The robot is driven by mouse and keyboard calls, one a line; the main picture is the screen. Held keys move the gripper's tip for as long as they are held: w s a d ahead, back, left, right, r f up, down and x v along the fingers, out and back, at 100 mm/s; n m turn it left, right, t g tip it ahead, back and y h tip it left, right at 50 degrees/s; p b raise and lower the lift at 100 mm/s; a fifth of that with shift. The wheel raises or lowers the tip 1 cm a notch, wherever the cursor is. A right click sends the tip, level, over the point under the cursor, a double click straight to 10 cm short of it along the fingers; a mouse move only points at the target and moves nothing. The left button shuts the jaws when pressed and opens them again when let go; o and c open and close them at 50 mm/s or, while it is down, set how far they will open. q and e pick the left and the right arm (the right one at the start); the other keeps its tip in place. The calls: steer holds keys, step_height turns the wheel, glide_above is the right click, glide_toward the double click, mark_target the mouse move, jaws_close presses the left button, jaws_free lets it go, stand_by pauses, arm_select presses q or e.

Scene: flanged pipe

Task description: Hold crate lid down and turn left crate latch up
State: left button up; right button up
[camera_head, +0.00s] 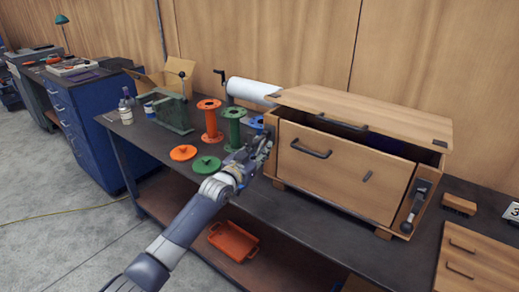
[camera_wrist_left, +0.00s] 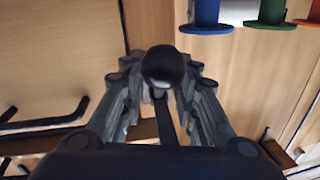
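The wooden crate (camera_head: 335,180) stands on the dark workbench. Its lid (camera_head: 370,115) is not flush; a dark gap shows beneath it, widest toward the right. The lid has a dark handle on its front. My left gripper (camera_head: 262,148) is at the crate's left end and largely hides the left latch there. In the left wrist view, a black round latch knob (camera_wrist_left: 163,66) on a dark bar lies between the fingers of my left gripper (camera_wrist_left: 163,75), which look spread around it, with small gaps. The right latch (camera_head: 415,207) hangs at the crate's right end. My right gripper is not in view.
Orange (camera_head: 210,122) and green (camera_head: 234,127) flanged spools stand left of the crate, with loose discs (camera_head: 206,164) nearby. A brush (camera_head: 459,204) and a wooden drawer box (camera_head: 470,262) are at the right. An orange tray (camera_head: 233,241) lies on the lower shelf.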

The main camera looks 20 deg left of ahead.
arm_select(q)
jaws_close()
